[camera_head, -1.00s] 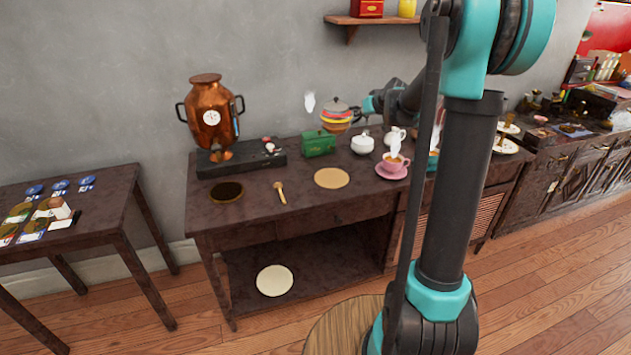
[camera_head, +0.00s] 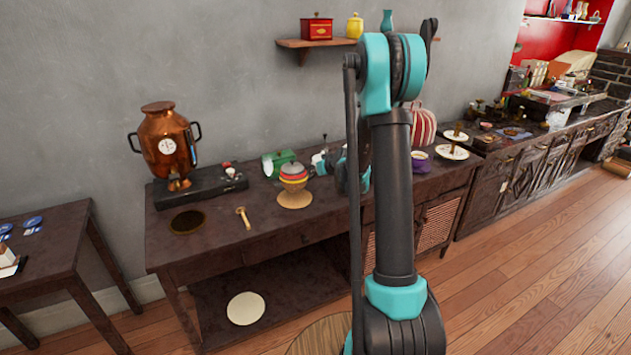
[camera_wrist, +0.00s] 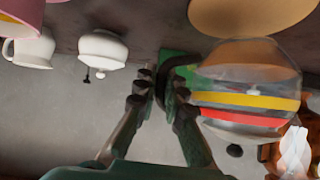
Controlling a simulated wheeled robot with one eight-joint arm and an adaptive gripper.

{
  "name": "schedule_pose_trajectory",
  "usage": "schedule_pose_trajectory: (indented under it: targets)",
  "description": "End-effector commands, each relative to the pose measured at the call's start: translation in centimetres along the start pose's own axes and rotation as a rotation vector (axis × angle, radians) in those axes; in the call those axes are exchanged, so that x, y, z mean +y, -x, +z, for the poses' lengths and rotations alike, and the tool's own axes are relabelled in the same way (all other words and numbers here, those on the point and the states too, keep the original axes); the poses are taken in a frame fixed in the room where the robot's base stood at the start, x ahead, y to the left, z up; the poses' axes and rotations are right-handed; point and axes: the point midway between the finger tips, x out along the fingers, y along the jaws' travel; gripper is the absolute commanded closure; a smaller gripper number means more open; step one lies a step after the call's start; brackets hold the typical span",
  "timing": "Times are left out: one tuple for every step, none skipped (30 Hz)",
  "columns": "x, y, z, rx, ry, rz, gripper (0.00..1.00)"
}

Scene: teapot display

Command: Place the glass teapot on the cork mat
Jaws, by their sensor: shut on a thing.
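The glass teapot (camera_head: 293,174), with yellow and red bands and a grey lid, appears in the head view just above the back part of the round cork mat (camera_head: 295,201). In the upside-down wrist view the teapot (camera_wrist: 245,88) hangs beside the fingers, its base close to the mat's edge (camera_wrist: 250,16). I cannot tell whether they touch. My gripper (camera_wrist: 160,80) is shut on the teapot's dark handle.
A green box (camera_head: 277,161) stands close behind the teapot. A wooden spoon (camera_head: 243,217) and a dark round mat (camera_head: 187,222) lie left of the cork mat. A copper samovar (camera_head: 166,146) stands at the back left. A white lidded pot (camera_wrist: 102,48) and pink cup (camera_wrist: 55,18) are near the gripper.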

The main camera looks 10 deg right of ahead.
Motion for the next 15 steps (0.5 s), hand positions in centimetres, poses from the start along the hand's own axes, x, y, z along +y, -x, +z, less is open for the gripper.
schedule_pose_trajectory:
  targets:
    - [0.0, -0.1, 0.1, 0.001, -0.002, 0.0, 1.0]
    - [0.0, -0.2, 0.2, 0.001, -0.002, 0.0, 1.0]
    - [0.0, -0.2, 0.3, 0.001, -0.002, 0.0, 1.0]
    - [0.0, -0.3, 0.4, 0.001, -0.002, 0.0, 1.0]
    - [0.0, -0.4, 0.6, 0.001, -0.002, 0.0, 1.0]
    - [0.1, -0.6, 0.8, 0.001, -0.002, 0.0, 1.0]
    - [0.1, -0.8, 1.1, 0.001, -0.002, 0.0, 1.0]
    - [0.1, -0.9, 1.3, 0.001, -0.002, 0.0, 1.0]
    - [0.1, -1.2, 1.7, 0.001, -0.002, 0.0, 1.0]
    - [0.1, -1.4, 2.0, 0.001, -0.002, 0.0, 1.0]
    - [0.2, -1.7, 2.3, 0.001, -0.002, 0.0, 1.0]
    - [0.2, -1.9, 2.7, 0.001, -0.002, 0.0, 1.0]
    - [0.2, -2.0, 3.0, 0.001, -0.002, 0.0, 1.0]
    - [0.2, -2.2, 3.1, 0.001, -0.002, 0.0, 1.0]
    - [0.2, -2.3, 3.3, 0.001, -0.002, 0.0, 1.0]
